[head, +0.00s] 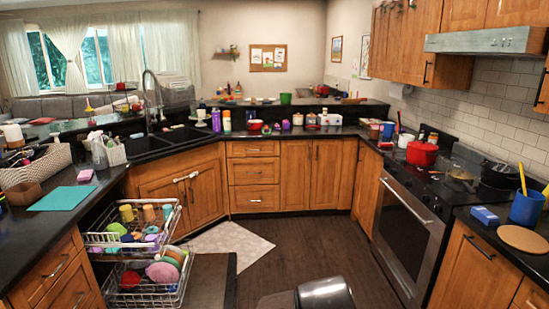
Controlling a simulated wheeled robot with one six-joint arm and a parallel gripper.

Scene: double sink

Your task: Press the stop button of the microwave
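I cannot make out a microwave or a stop button anywhere in the head view. My gripper is not in view, so I cannot tell where it is relative to a microwave.
A stove with an oven (408,232) stands at right, a red pot (422,152) on top. A double sink (148,146) is at left. An open dishwasher with loaded racks (108,238) juts into the floor at lower left. The middle floor (290,245) is mostly clear.

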